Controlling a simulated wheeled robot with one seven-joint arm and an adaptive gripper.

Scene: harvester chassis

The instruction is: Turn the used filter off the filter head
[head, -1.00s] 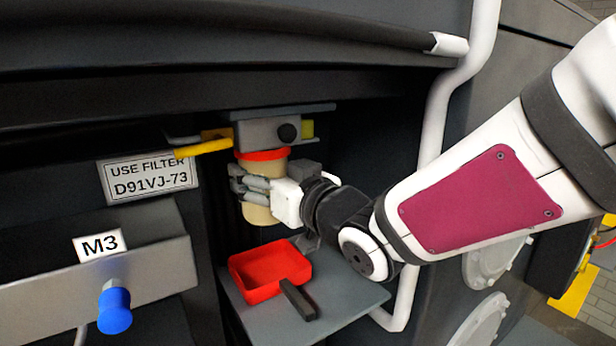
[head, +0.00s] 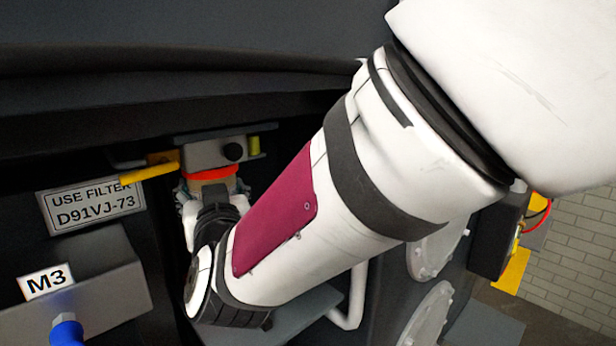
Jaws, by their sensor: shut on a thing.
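The filter head (head: 204,153) is a grey block with a black knob, under a plate inside the dark bay. The used filter (head: 212,174) hangs upright below it. Its red-orange top band shows, close under the head; I cannot tell whether a gap has opened there. My gripper (head: 211,192) is shut on the filter's body from the front. My wrist and forearm hide most of the filter and the fingers.
A yellow handle (head: 150,168) juts out left of the head, above the filter sign (head: 92,208). A blue knob (head: 67,331) sits below the M3 label. The grey shelf (head: 300,312) is below, largely behind my arm. A white pipe (head: 352,300) runs at right.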

